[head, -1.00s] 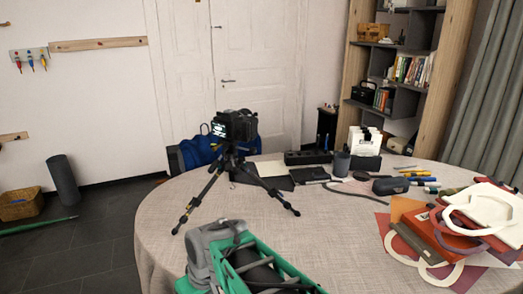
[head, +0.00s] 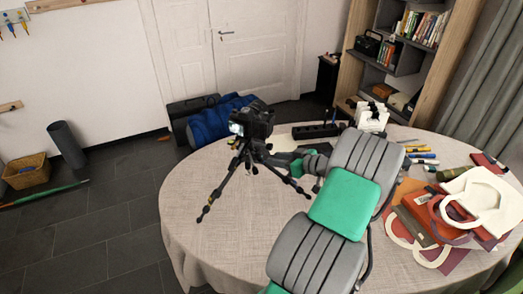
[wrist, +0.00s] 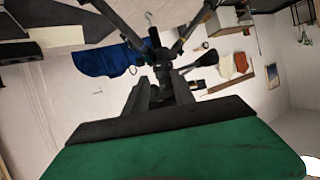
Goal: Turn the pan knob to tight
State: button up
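The black tripod (head: 240,170) stands upright on the round table (head: 235,235), with a camera (head: 253,120) on its head. In the wrist view the tripod's legs (wrist: 108,14) spread towards the top, and its dark centre (wrist: 161,55) lies just beyond my fingers. A dark paddle-ended lever (wrist: 203,58) sticks out to the right of it. I cannot clearly pick out the pan knob among the dark parts. My gripper (head: 270,154) is at the tripod's right side, just below the camera. In the wrist view its two fingers (wrist: 160,90) are apart, with dark tripod parts between or behind them.
A black power strip (head: 316,131) and a white card holder (head: 372,116) stand behind my arm. Bags and papers (head: 480,200) cover the table's right side. The front left of the table is clear. A blue bag (head: 215,122) is on the floor behind.

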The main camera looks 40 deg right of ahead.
aim_at(260, 156)
jog(key=p+x, duration=0.1)
jog(key=x, duration=0.4)
jog(key=shift+w+a, duration=0.2)
jog(key=shift+w+f, duration=0.3)
jog(key=shift+w, duration=0.15)
jog(key=shift+c, duration=0.4)
grip_shut()
